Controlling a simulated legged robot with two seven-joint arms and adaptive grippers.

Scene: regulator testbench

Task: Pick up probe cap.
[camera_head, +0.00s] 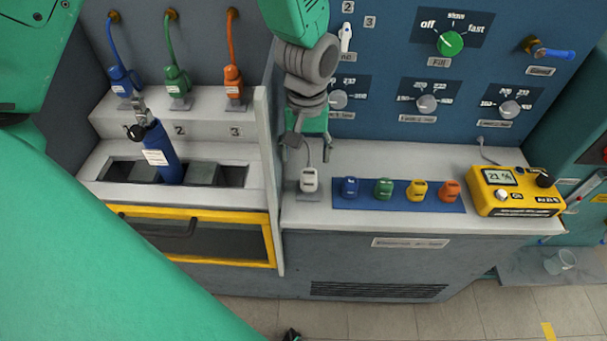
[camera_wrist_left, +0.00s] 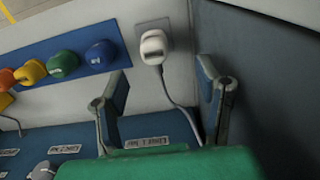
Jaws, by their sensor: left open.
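The probe cap appears to be the white cap (camera_head: 309,180) with a grey cable, on a small dark pad on the bench, left of the coloured caps. In the wrist view the white cap (camera_wrist_left: 153,46) stands beyond the fingertips, roughly between their lines, with its cable running down between the fingers. My left gripper (camera_head: 306,152) is open above and behind the cap in the head view. In the wrist view its two fingers (camera_wrist_left: 163,88) are spread apart with nothing between them but the cable crossing the gap. My right gripper is not in view.
A blue mat (camera_head: 402,204) with several coloured caps lies right of the white cap. A yellow meter (camera_head: 516,192) stands further right. A grey divider wall (camera_head: 268,165) rises close on the left. The knob panel (camera_head: 380,120) is behind. A blue cylinder (camera_head: 163,155) stands in the left bay.

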